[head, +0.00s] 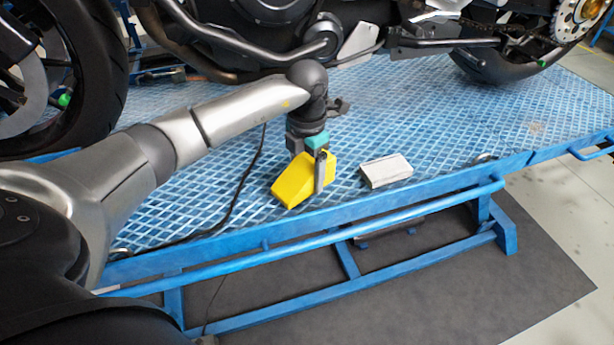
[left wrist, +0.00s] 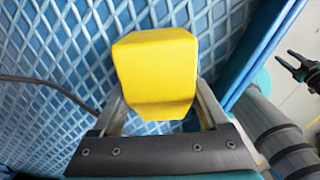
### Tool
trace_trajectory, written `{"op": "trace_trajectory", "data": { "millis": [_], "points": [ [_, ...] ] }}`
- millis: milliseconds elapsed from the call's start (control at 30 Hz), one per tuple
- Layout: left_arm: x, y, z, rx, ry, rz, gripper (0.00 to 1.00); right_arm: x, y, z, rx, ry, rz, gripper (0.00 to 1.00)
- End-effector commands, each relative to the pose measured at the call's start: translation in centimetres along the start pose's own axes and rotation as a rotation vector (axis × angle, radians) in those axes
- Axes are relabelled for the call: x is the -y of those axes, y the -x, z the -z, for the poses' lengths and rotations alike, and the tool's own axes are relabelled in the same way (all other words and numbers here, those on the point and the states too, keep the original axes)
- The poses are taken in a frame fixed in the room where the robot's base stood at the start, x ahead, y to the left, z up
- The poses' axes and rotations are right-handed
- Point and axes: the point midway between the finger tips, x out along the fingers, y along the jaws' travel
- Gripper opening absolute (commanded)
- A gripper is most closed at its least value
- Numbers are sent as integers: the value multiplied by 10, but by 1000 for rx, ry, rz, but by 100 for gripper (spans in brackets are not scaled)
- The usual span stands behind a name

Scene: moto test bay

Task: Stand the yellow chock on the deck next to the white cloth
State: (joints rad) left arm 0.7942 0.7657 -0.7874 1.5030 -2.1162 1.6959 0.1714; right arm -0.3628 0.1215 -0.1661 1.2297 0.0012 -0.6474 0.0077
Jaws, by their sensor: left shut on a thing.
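The yellow chock (head: 297,183) is a wedge-shaped block on or just above the blue deck (head: 440,125), near its front edge. I cannot tell whether its underside touches. My left gripper (head: 320,170) points down and is shut on the chock, which also shows between the fingers in the left wrist view (left wrist: 155,75). The white cloth (head: 386,170) is a folded, flat pad on the deck, a short gap to the right of the chock. What looks like my right gripper (left wrist: 296,68) is small at the right of the left wrist view, its fingers apart and empty.
A motorcycle (head: 270,35) stands along the back of the deck. A black cable (head: 240,185) runs over the deck left of the chock. A blue rail (head: 400,215) runs along the front. The deck right of the cloth is mostly clear, with a small metal ring (head: 485,157).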

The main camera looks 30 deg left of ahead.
Motion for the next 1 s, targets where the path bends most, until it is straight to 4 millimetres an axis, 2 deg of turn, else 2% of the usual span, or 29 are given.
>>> {"op": "trace_trajectory", "data": {
  "millis": [100, 533, 567, 733, 1000],
  "points": [
    [0, -7, 0, 2, 1, -1, 0, 2, 2, 4, -1, -1, 2, 50],
    [0, -11, 0, 2, 0, -1, 0, 3, 4, 8, -2, -1, 3, 50],
    [0, -11, 0, 0, 0, -1, 81, 3, 5, 8, -2, -1, 3, 50],
    [0, -11, 0, 0, 0, -1, 100, 2, 5, 7, 1, -1, 3, 50],
    [0, -10, 0, 0, 0, -1, 100, 2, 5, 8, -1, -2, 3, 50]
  ]
}}
